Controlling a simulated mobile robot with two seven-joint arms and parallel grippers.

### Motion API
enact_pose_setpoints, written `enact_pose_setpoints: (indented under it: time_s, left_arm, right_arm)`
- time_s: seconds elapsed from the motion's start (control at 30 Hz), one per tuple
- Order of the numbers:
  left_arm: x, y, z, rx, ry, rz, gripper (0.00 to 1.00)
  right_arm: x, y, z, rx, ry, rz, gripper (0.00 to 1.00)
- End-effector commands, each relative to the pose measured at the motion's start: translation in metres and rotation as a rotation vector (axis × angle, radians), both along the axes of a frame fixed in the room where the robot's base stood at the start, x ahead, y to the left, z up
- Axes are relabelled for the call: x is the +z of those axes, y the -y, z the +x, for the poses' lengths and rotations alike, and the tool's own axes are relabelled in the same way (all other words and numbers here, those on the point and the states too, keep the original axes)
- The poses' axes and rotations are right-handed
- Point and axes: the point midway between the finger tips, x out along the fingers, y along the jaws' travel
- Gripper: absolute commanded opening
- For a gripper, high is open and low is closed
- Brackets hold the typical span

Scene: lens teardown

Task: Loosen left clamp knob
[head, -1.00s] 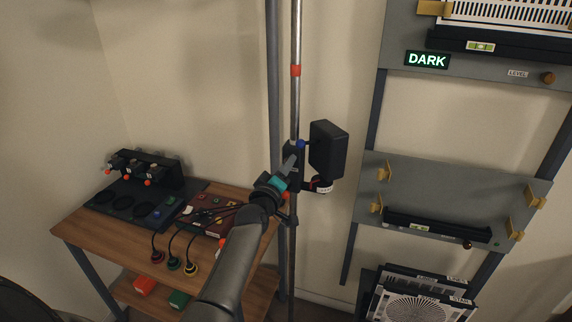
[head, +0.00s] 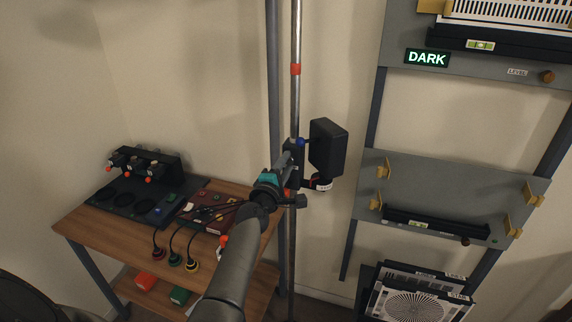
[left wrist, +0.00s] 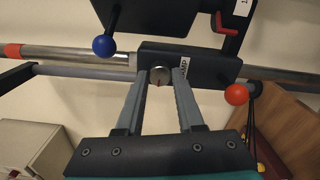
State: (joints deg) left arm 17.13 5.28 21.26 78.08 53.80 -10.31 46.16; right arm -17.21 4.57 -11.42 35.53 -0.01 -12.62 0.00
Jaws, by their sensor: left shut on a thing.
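A dark clamp block (left wrist: 205,66) sits on a shiny metal pole, which also shows in the head view (head: 295,100). A small round silver knob (left wrist: 159,76) is on the block's near side. My left gripper (left wrist: 159,80) is shut on this knob, one grey finger on each side. In the head view my left gripper (head: 290,157) reaches the clamp from below left, and its fingers partly hide it. A blue ball (left wrist: 104,45) and an orange-red ball (left wrist: 236,94) stick out on either side of the clamp. My right gripper is not in view.
A black box (head: 327,148) hangs from the clamp beside the pole, close to my gripper. A grey upright (head: 274,80) stands just left. A wooden table (head: 85,226) with a dark panel is at left. A rack with grey plates (head: 455,175) is at right.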

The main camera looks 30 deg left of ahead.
Motion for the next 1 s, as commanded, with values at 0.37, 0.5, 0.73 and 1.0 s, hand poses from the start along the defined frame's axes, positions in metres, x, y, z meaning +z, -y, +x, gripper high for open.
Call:
enact_pose_setpoints:
  time_s: [0.37, 0.5, 0.73, 1.0]
  left_arm:
    - [-0.0005, 0.0005, 0.0001, -0.001, 0.018, -0.083, 0.00]
    - [-0.0006, 0.0005, 0.0001, -0.001, 0.019, -0.087, 0.00]
    - [-0.0006, 0.0005, 0.0000, -0.001, 0.020, -0.087, 0.00]
    - [-0.0004, 0.0004, 0.0000, 0.000, 0.019, -0.085, 0.66]
  right_arm:
    - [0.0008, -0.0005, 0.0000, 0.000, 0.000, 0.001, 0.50]
    - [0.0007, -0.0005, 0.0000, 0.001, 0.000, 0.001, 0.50]
    - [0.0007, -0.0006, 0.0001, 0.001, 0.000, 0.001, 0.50]
    - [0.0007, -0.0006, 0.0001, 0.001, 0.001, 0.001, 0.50]
